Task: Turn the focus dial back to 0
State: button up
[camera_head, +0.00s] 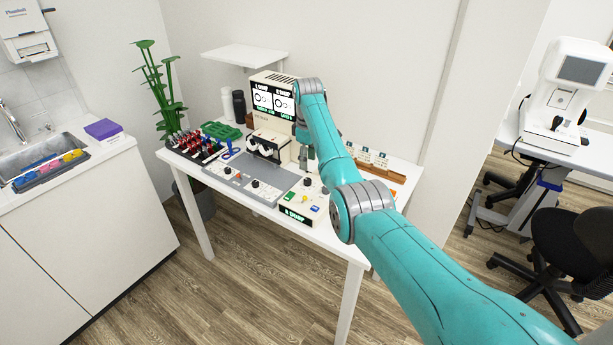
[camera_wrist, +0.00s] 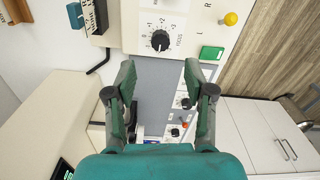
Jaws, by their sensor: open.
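The focus dial (camera_wrist: 160,40) is a round black knob on a pale panel (camera_wrist: 205,25) in the wrist view. My gripper (camera_wrist: 159,72) is open and empty. Its two teal fingers are wide apart, with the dial beyond the gap between their tips, apparently untouched. In the head view, the pale control box (camera_head: 300,200) stands at the table's front right; my gripper is largely hidden by my arm.
A grey panel with small knobs (camera_head: 256,184) lies left of the box. The eye-test device (camera_head: 268,146) stands behind. A wooden rack (camera_head: 380,170) is at the right.

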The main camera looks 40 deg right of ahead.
aim_at(308, 180)
notch_tip(308, 180, down, 8)
jog(key=shift+r, duration=0.1)
dwell(0.4)
grip_shut()
